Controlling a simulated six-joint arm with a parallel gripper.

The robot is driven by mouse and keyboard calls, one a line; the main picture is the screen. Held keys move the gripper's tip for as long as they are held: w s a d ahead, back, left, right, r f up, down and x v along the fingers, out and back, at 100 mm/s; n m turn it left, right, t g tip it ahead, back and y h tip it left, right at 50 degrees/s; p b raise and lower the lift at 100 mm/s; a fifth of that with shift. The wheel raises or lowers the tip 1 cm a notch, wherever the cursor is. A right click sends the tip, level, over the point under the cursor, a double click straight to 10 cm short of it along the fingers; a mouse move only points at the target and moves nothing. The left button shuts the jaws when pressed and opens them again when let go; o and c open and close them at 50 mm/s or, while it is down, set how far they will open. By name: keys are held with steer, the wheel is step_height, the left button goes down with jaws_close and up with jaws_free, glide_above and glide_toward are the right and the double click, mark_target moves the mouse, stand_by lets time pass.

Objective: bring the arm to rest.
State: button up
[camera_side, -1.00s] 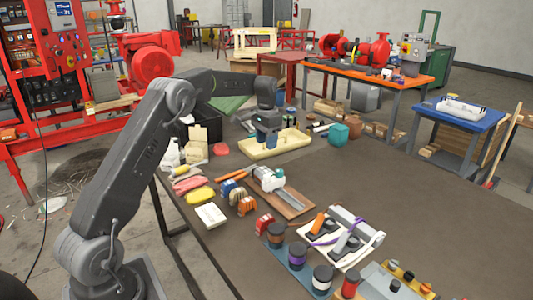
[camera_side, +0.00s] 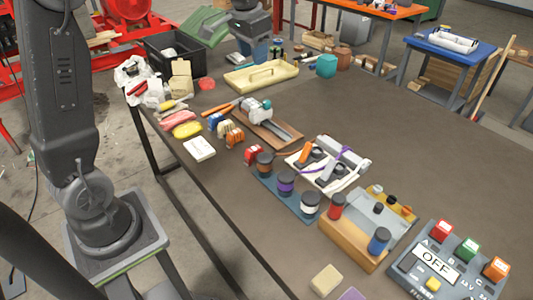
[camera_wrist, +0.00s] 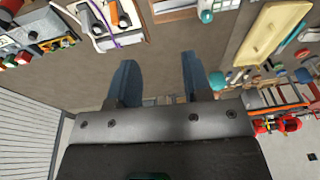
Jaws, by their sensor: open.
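My gripper (camera_wrist: 157,80) shows in the wrist view with its two blue fingers spread apart and nothing between them. Brown tabletop lies below and beyond the fingers. In the side view my gripper (camera_side: 260,50) is at the top, above the far end of the table behind the cream tray (camera_side: 240,83). The fingers are small there and partly merge with items behind. The cream tray also shows at the upper right of the wrist view (camera_wrist: 263,38). My arm stands upright at the left of the side view.
A black bin (camera_side: 172,57) stands at the table's far left corner. A vise on a board (camera_side: 265,125), a white fixture (camera_side: 327,165), spools (camera_side: 286,182) and a control box marked OFF (camera_side: 440,262) line the table. The right side of the tabletop is mostly clear.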

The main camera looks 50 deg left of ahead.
steer(key=s+d+f+t, duration=0.1)
steer(key=s+d, duration=0.5)
steer(key=s, duration=0.6)
steer(key=s+d+f+t, duration=0.2)
steer(key=s+d, duration=0.4)
steer(key=s, duration=0.5)
steer(key=shift+s+d+h, duration=0.3)
steer(key=shift+s+d, duration=0.05)
steer(key=shift+o, duration=0.4)
